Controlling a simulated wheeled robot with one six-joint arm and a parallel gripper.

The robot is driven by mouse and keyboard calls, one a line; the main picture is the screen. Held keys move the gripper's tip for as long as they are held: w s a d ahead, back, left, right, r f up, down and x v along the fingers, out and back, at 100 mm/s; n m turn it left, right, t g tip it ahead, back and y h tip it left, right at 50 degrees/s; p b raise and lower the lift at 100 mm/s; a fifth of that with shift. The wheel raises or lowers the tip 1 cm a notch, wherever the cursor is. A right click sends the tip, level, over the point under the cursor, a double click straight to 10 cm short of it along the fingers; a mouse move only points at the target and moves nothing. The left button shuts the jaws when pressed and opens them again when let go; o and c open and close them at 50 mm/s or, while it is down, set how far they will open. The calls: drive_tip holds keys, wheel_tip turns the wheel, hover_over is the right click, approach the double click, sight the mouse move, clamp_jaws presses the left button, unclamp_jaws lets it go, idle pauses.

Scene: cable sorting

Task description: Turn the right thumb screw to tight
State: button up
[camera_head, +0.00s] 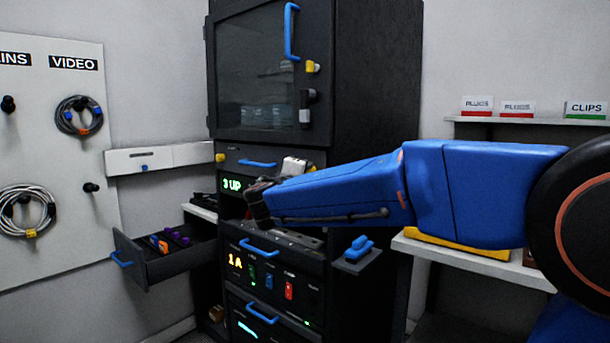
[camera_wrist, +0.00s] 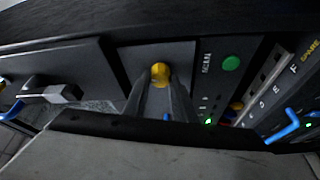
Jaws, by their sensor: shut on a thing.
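A yellow thumb screw (camera_wrist: 160,72) shows between my fingertips in the wrist view, against a dark panel. My gripper (camera_wrist: 160,86) is shut on it, one dark finger on each side. In the head view my gripper (camera_head: 257,203) is at the front of the dark rack, below the glass door, and hides the screw it holds. Another yellow thumb screw (camera_head: 220,157) is at the left end of the same rack panel. I cannot tell from these views how tight the held screw is.
The glass door (camera_head: 270,75) has a blue handle (camera_head: 291,32). A drawer (camera_head: 165,258) stands open at left. Below my gripper are a blue handle (camera_head: 259,247) and a small side shelf with a blue piece (camera_head: 359,248). A green button (camera_wrist: 231,63) is right of the screw.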

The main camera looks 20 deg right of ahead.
drive_tip(key=n+g, duration=0.1)
drive_tip(key=n, duration=0.3)
drive_tip(key=shift+r+g+y, duration=0.1)
drive_tip(key=shift+g+y, duration=0.2)
drive_tip(key=shift+g, duration=0.1)
drive_tip(key=shift+n, duration=0.4)
drive_tip(key=o, duration=1)
drive_tip(key=shift+o, duration=0.2)
drive_tip(key=v, duration=1.7)
drive_tip(key=shift+s, duration=0.15)
drive_tip(key=shift+r, duration=0.1)
